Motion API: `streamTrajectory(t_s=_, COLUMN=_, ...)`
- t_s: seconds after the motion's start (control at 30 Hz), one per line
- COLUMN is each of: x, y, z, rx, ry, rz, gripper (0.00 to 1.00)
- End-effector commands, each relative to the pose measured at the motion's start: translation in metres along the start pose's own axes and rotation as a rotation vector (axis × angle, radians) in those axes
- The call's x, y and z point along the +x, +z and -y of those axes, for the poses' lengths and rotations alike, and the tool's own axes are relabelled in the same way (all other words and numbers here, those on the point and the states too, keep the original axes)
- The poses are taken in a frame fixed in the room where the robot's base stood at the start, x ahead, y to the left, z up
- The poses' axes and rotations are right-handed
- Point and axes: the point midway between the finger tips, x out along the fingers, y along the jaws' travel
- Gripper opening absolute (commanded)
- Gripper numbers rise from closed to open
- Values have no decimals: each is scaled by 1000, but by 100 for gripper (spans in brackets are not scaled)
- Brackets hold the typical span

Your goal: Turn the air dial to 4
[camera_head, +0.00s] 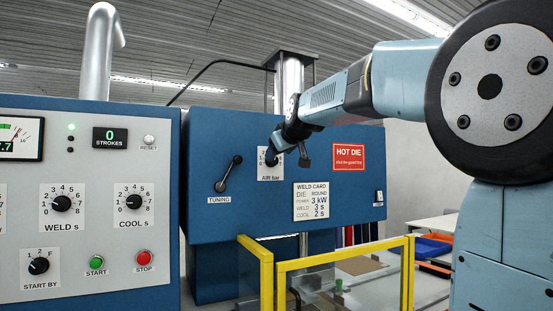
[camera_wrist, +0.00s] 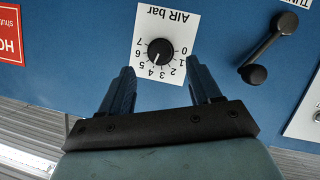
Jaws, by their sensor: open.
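The air dial (camera_wrist: 161,52) is a black round knob on a white plate labelled AIR bar, upside down in the wrist view. In the head view the AIR bar plate (camera_head: 265,176) is on the blue cabinet, with the dial mostly hidden by my gripper (camera_head: 283,158). In the wrist view my gripper (camera_wrist: 160,66) is open and empty. Its two fingers reach toward the plate, one on either side of the knob's lower edge, with gaps to the knob. I cannot tell how far the tips are from the panel.
A tuning lever (camera_head: 229,173) is left of the dial; it also shows in the wrist view (camera_wrist: 258,60). A red HOT DIE sign (camera_head: 348,158) and a weld card (camera_head: 311,201) are to the right. A yellow guard frame (camera_head: 340,262) stands below. The left control panel (camera_head: 90,200) carries other dials.

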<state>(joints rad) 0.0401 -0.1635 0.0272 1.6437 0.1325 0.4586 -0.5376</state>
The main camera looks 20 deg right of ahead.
Motion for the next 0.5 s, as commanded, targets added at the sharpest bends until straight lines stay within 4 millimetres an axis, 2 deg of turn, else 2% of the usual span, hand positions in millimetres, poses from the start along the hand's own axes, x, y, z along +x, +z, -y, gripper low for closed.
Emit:
streamTrajectory(t_s=0.03, x=-12, y=-1, z=0, rx=0, ry=1, rz=-3, gripper=63)
streamTrajectory(t_s=0.23, x=-49, y=0, z=0, rx=0, ry=1, rz=-2, gripper=63)
streamTrajectory(t_s=0.5, x=-77, y=1, z=0, rx=0, ry=-1, rz=1, gripper=63)
